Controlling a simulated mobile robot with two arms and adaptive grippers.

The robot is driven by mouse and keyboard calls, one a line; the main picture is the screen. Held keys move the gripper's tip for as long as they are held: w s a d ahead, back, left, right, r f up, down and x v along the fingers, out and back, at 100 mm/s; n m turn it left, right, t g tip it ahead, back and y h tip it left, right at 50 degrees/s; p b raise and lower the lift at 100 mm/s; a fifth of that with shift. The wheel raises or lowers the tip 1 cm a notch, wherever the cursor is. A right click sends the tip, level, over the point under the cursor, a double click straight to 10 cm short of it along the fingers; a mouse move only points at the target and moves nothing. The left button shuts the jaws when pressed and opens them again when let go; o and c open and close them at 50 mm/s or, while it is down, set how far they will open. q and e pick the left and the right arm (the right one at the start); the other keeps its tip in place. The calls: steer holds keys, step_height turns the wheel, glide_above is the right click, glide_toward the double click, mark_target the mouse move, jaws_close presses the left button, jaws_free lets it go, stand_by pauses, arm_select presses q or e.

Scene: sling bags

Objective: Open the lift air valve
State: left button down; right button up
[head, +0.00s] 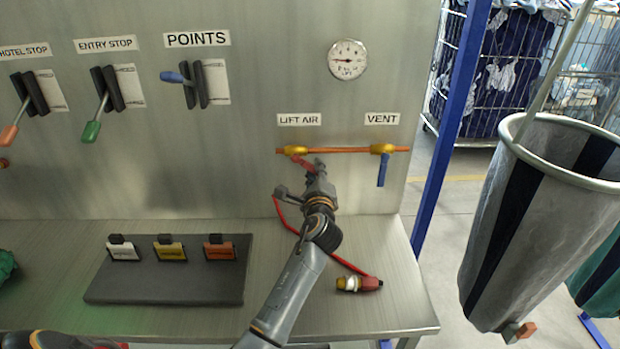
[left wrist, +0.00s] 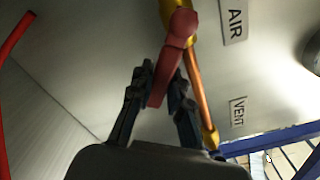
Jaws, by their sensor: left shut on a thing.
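The lift air valve (head: 295,150) is a yellow fitting on a copper pipe under the LIFT AIR label. Its red handle (head: 301,162) slants down and to the right from the fitting. My left gripper (head: 312,171) is at this handle. In the left wrist view the red handle (left wrist: 172,62) passes between the two fingers of my left gripper (left wrist: 160,95), which is shut on it. The handle's lower end is partly hidden by the fingers. My right gripper is not in view.
The vent valve's blue handle (head: 381,171) hangs down at the right. A pressure gauge (head: 347,60) is above. A red hose (head: 345,262) with a coupling (head: 359,284) lies on the bench. A dark tag board (head: 165,287) stands left; a blue post (head: 450,130) is right.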

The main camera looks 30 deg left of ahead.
arm_select(q)
steer(key=n, duration=0.1)
steer(key=r+n, duration=0.1)
steer(key=d+n, duration=0.1)
steer(key=shift+w+r+n+b, duration=0.25)
steer(key=shift+r+n+b, duration=0.1)
steer(key=shift+n+b, duration=0.05)
steer(key=r+n, duration=0.1)
steer(key=n, duration=0.1)
steer(key=shift+w+r+n+b, duration=0.1)
steer(key=shift+r+n+b, duration=0.1)
steer(key=shift+n+b, duration=0.1)
steer(key=shift+r+n, duration=0.4)
steer(key=shift+n, duration=0.3)
steer(key=shift+d+r, duration=0.1)
steer(key=c, duration=1.2)
jaws_free()
steer(key=shift+d, duration=0.1)
steer(key=v, duration=0.7)
